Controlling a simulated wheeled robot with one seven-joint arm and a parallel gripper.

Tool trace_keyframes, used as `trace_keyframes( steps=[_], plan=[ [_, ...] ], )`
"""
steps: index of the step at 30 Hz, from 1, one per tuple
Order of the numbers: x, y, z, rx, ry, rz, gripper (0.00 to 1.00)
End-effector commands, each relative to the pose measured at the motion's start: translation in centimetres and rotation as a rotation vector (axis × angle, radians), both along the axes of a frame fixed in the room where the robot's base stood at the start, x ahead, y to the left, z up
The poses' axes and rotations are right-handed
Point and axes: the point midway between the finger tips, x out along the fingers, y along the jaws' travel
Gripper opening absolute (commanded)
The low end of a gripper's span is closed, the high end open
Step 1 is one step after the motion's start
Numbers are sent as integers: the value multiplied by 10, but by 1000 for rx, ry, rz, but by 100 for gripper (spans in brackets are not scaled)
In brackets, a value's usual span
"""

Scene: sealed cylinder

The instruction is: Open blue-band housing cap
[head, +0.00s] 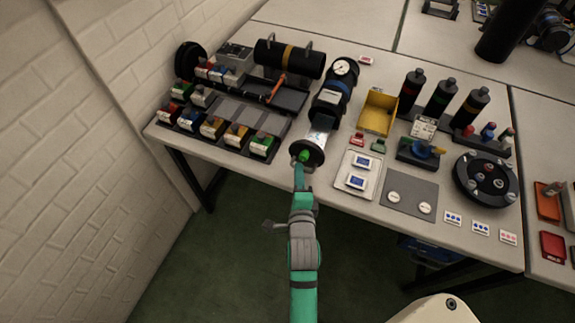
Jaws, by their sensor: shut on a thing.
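A dark housing (331,99) with a pressure gauge and a white label lies lengthwise on the table; its band looks dark blue. A clear or shiny section (320,133) lies toward its near end, where a round black cap (312,153) faces me. My green arm reaches up from below, and my gripper (301,161) is at the cap's front. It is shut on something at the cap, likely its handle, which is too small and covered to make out. A bright green spot shows there. I cannot tell whether the cap is loose.
Bins (212,126) stand at left. A yellow bin (378,112), a white tray (358,177) and a round black carousel (486,181) are to the right. The floor in front is clear.

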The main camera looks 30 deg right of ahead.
Motion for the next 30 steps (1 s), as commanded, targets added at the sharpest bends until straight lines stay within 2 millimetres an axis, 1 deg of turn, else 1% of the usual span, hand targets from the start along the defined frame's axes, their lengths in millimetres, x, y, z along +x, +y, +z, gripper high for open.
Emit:
trace_keyframes(
  steps=[1, 4, 16, 17, 18, 19, 26, 30],
  plan=[
    [-6, -5, 0, -4, 2, -16, 0],
    [-11, -7, 0, -4, 2, -25, 0],
    [-15, -10, 0, -6, 3, -33, 0],
    [-15, -10, 0, -7, 4, -34, 16],
    [-14, -9, 1, -7, 4, -33, 26],
    [-14, -9, 0, -6, 3, -31, 28],
    [-12, -6, 0, -4, 2, -26, 28],
    [-15, -3, 1, -4, 2, -25, 28]
  ],
)
